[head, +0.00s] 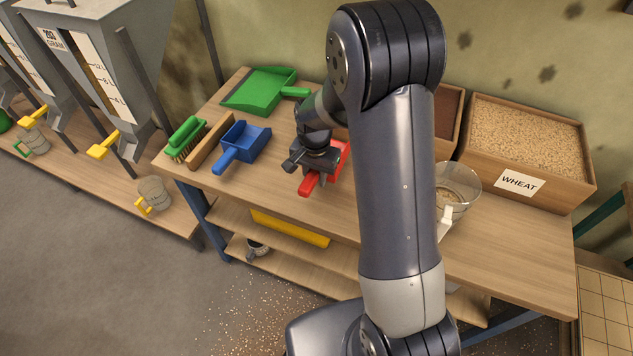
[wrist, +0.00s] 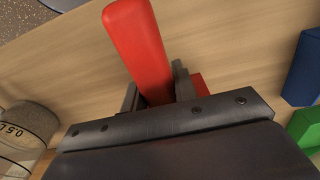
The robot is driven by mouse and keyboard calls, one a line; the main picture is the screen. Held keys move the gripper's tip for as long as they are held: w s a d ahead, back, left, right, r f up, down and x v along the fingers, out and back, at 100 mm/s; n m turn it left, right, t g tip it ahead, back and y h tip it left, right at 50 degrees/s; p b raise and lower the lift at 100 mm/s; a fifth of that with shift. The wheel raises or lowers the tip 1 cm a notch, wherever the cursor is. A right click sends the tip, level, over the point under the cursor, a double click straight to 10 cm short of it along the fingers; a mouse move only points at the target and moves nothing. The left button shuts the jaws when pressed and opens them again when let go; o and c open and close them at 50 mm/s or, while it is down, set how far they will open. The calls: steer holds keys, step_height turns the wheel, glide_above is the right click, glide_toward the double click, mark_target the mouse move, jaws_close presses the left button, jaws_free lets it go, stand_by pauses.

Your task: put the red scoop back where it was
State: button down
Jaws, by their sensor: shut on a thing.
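The red scoop (head: 309,184) is at the middle of the wooden workbench in the head view, its handle toward the front edge and its pan partly hidden behind my gripper and arm. My gripper (head: 315,165) is over it, with its fingers on either side of the handle. In the wrist view the red scoop's handle (wrist: 136,40) runs between the two fingers of my gripper (wrist: 155,88), which is shut on it. Whether the scoop touches the bench top or hangs just above it, I cannot tell.
A blue scoop (head: 241,146), a green brush (head: 185,136) and a green dustpan (head: 262,91) lie to the left. Bare bench top (head: 266,185) shows near the front edge.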

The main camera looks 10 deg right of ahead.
mark_target(315, 193)
steer(key=shift+f, duration=2.05)
steer(key=c, duration=1.1)
jaws_free()
steer(key=shift+f, duration=0.1)
step_height(315, 193, up, 12)
steer(key=shift+r, duration=0.15)
